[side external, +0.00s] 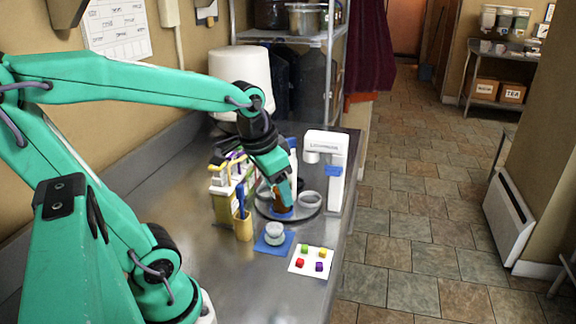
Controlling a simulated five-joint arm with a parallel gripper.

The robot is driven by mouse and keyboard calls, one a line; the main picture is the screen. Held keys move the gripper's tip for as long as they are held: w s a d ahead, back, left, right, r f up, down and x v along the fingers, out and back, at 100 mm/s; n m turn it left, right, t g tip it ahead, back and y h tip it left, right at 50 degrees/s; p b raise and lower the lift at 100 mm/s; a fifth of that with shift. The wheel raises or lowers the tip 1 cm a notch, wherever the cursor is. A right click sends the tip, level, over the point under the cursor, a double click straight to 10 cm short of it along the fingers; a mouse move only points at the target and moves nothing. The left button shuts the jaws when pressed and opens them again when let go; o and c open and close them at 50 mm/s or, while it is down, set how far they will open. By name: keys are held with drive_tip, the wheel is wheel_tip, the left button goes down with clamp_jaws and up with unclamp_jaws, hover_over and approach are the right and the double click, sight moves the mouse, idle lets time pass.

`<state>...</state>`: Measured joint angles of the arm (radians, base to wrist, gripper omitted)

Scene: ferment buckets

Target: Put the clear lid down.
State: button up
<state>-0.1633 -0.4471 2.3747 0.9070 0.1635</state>
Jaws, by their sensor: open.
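My gripper (285,194) points down over a round dark tray (302,214) on the steel counter. It is open, beside an amber-brown container with some blue at its base; the fingers partly hide it, and I cannot tell whether they touch it. A pale ring-shaped piece (310,197) lies on the tray just right of my gripper. A small pale grey round thing (275,232) sits on a blue square mat (262,246) in front of the tray. I cannot make out for certain which piece is the clear lid.
A white stand-like device (336,175) rises right of the tray. A yellow-and-white caddy (220,190) and a tan cup with tools (243,228) stand left. A white card (311,262) with small coloured cubes lies in front. The front-left counter is bare.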

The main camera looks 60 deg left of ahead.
drive_tip(key=s+d+r+t, duration=0.2)
drive_tip(key=s+d, duration=0.2)
drive_tip(key=shift+d+r+h, duration=0.15)
drive_tip(key=shift+d+h, duration=0.05)
drive_tip(key=shift+h, duration=0.1)
drive_tip(key=shift+o, duration=0.2)
